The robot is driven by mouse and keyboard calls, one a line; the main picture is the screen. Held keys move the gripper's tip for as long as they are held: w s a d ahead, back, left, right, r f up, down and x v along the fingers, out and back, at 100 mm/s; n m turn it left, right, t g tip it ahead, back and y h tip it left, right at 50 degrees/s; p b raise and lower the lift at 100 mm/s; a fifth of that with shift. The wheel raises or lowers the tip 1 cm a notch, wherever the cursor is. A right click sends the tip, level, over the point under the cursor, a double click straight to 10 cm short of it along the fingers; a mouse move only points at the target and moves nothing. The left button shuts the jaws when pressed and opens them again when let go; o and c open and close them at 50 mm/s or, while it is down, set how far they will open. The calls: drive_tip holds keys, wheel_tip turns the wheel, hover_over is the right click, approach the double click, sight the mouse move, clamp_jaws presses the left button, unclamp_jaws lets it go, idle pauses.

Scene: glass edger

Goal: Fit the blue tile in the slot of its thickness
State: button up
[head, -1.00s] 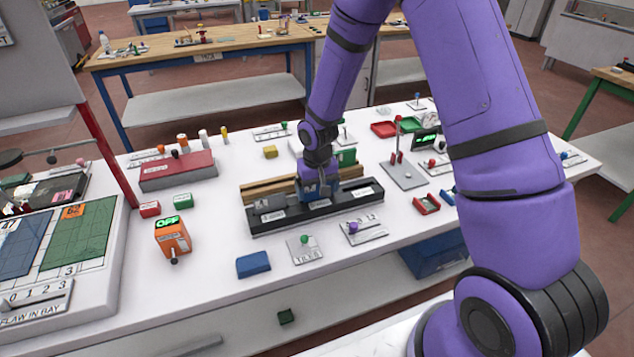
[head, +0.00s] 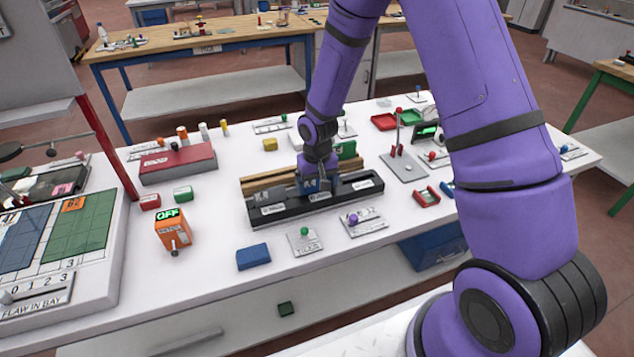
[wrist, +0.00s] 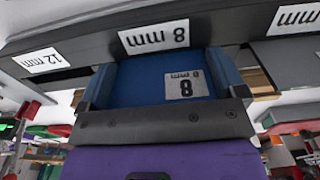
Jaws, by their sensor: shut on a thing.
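The blue tile (wrist: 135,85) carries a white label reading 8. My gripper (head: 313,178) is shut on it, with a finger at each side of the tile in the wrist view (wrist: 160,72). The black slotted rack (head: 285,216) has white labels on its front. The wrist view shows the rack (wrist: 95,42) upside down, with the tile lined up at the middle label, 8 mm (wrist: 153,37). The 12 mm label (wrist: 41,60) is to its left there. The tile's far edge meets the rack; I cannot tell how deep it sits.
A wooden strip (head: 262,181) runs behind the rack. In front stand a plate with a green knob (head: 304,247), a plate with a purple knob (head: 368,226) and a blue block (head: 253,256). An orange box reading OFF (head: 171,232) is at left.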

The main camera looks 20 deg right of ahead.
drive_tip(key=shift+f, duration=0.3)
drive_tip(key=o, duration=1)
wheel_tip(320, 180, up, 11)
drive_tip(key=shift+s+f, duration=0.1)
idle(0.4)
